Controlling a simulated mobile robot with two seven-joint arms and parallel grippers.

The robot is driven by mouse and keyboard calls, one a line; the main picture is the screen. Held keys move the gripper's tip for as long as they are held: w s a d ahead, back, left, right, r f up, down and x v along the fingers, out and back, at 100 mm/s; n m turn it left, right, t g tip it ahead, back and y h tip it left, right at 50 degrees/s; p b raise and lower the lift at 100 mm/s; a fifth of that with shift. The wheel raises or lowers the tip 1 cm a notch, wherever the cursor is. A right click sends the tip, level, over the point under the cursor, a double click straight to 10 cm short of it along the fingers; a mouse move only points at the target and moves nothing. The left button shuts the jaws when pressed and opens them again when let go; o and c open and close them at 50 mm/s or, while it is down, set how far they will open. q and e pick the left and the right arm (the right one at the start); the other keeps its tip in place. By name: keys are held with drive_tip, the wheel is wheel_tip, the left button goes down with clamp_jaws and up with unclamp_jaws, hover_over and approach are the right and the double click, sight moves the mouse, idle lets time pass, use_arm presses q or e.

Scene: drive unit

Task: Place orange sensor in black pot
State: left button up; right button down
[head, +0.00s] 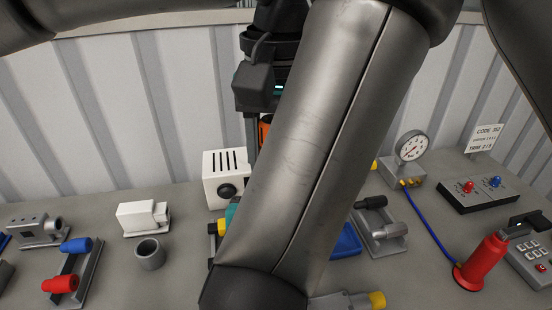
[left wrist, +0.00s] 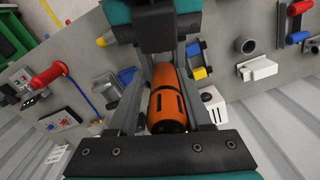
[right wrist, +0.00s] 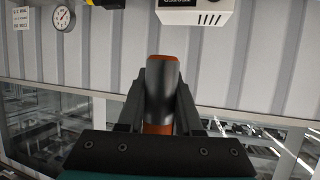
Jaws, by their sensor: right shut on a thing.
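The orange sensor (head: 265,131) is held upright above the table, mostly hidden behind my arm in the head view. In the left wrist view the sensor (left wrist: 168,103) lies between the fingers of my left gripper (left wrist: 167,70), which are spread around it from above. My right gripper (right wrist: 162,85) is shut on the sensor (right wrist: 160,129) from the opposite end and points upward. A dark grey round pot (head: 149,255), open at the top, stands on the table at the left; it looks empty.
A white block (head: 143,218) is behind the pot and a red-and-blue-handled fixture (head: 70,272) to its left. A white box (head: 222,180) stands at the back. A gauge (head: 412,146), a red cylinder (head: 483,264) and a button panel (head: 480,193) are at the right.

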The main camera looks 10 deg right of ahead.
use_arm(q)
drive_tip(key=shift+s+d, duration=0.1)
drive_tip(key=shift+d, duration=0.1)
clamp_jaws()
use_arm(e)
drive_tip(key=shift+a, duration=0.15)
drive_tip(key=c, duration=0.7)
unclamp_jaws()
drive_tip(key=shift+o, duration=1)
use_arm(q)
drive_tip(key=shift+a, duration=0.1)
